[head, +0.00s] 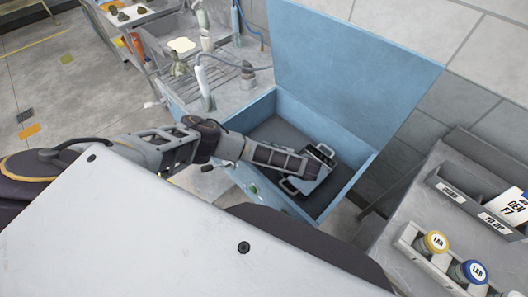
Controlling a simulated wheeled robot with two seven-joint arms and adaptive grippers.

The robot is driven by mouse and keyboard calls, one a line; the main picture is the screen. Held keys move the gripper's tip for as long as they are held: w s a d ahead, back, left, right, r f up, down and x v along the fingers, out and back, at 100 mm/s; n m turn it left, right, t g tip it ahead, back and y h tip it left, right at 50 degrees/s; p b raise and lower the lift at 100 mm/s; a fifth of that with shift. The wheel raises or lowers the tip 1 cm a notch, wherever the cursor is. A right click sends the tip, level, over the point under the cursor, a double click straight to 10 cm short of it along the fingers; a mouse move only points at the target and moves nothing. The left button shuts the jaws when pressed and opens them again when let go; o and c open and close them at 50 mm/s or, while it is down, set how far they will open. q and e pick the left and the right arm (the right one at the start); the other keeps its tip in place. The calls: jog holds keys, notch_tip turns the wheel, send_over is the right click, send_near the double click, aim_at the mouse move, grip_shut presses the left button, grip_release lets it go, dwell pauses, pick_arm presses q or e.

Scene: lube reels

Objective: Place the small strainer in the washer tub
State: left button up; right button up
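The washer tub (352,150) is a light blue box with its lid (345,65) standing open and a dark grey floor inside. My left arm reaches in from the left over the tub's near wall. My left gripper (312,172) is over the inside of the tub, with its two fingers spread well apart. I cannot make out the small strainer in this view; the gripper hides part of the tub floor. My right gripper is not in view.
A metal sink counter (228,95) with bottles and a hose stands behind the tub at left. At right, a grey bench holds a labelled bin (470,205) and a rack (425,258) with yellow- and blue-capped LAB jars. Open floor lies at far left.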

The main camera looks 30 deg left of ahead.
pick_arm(q)
jog(key=shift+o, duration=1.3)
jog(key=shift+r, duration=0.15)
jog(key=shift+p+v, duration=0.95)
jog(key=shift+v, duration=0.35)
jog(key=shift+p+v, duration=0.55)
jog(key=shift+v, duration=0.7)
jog(key=shift+p+v, duration=0.4)
jog(key=shift+v, duration=0.8)
